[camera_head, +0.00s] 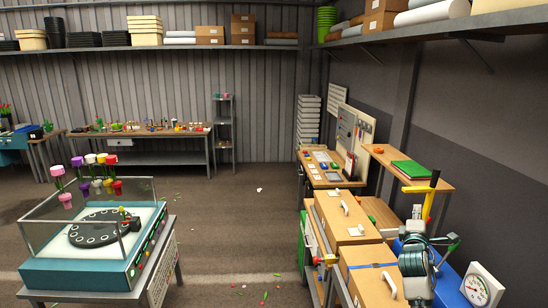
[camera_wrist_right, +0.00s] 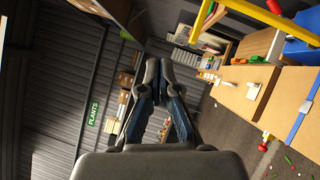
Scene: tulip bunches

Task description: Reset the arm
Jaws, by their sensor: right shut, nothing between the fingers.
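My right gripper (camera_head: 416,213) is at the lower right of the head view, in front of the wooden workbench shelf and above the cardboard boxes. It points away from me. In the right wrist view its fingers (camera_wrist_right: 159,66) come together at the tips, with nothing between them. The blue finger links spread back toward the grey palm. My left gripper is in neither view.
Closed cardboard boxes (camera_head: 350,220) line the right side near the gripper. A white dial scale (camera_head: 482,287) stands at the lower right, and a yellow bar with a black handle (camera_head: 430,190) rises beside the gripper. A glass-walled tulip station (camera_head: 75,275) stands left; open floor lies between.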

